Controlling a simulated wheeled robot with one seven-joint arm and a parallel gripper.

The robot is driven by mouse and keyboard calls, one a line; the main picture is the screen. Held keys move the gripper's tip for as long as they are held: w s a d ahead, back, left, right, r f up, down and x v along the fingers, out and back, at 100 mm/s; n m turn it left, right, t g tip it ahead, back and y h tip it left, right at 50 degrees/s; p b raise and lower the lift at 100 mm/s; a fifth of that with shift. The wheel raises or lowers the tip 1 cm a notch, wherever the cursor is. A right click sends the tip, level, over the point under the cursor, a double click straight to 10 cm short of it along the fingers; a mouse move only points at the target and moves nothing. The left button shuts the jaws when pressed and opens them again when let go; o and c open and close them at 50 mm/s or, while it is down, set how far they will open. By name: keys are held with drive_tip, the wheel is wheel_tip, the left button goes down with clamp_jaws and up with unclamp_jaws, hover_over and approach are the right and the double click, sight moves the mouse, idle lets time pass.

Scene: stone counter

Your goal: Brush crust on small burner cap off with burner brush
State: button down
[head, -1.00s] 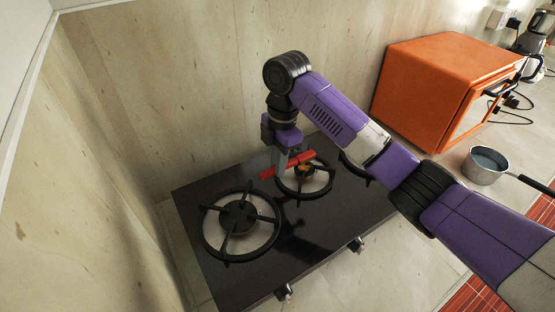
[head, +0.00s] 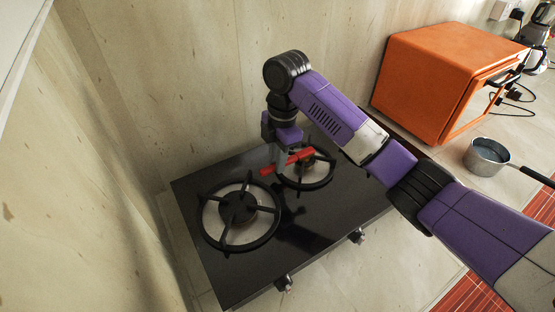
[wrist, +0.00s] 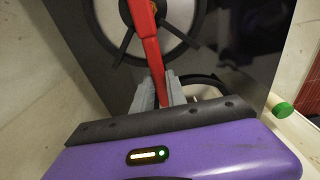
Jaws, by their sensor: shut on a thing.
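My gripper (head: 283,164) is shut on the red burner brush (head: 301,155) above the rear part of the black stove. The brush lies nearly level across the small burner (head: 306,184), and it also shows in the wrist view (wrist: 146,35), running up from between my grey fingers (wrist: 158,92). The small burner's cap (head: 308,168) is partly hidden by the brush. In the wrist view a little orange shows beside the brush over the dark cap (wrist: 126,12). I cannot tell whether the bristles touch the cap or how much crust is on it.
A larger burner (head: 238,208) with a black grate sits at the front left of the stove (head: 300,235). Walls stand close behind and left. An orange oven (head: 430,85) and a pot (head: 487,157) stand right. A green-ended cylinder (wrist: 283,109) shows in the wrist view.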

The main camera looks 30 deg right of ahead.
drive_tip(key=shift+f, duration=0.2)
drive_tip(key=shift+d, duration=0.15)
drive_tip(key=shift+d+r, duration=0.1)
drive_tip(key=shift+d, duration=0.35)
drive_tip(key=shift+a+p, duration=0.5)
drive_tip(key=shift+a, duration=0.7)
drive_tip(key=shift+d+f, duration=0.2)
drive_tip(key=shift+d, duration=1)
drive_tip(key=shift+a, duration=0.15)
drive_tip(key=shift+a+p, duration=0.45)
drive_tip(key=shift+a, duration=0.6)
drive_tip(key=shift+d+r, duration=0.2)
drive_tip(key=shift+d, duration=1)
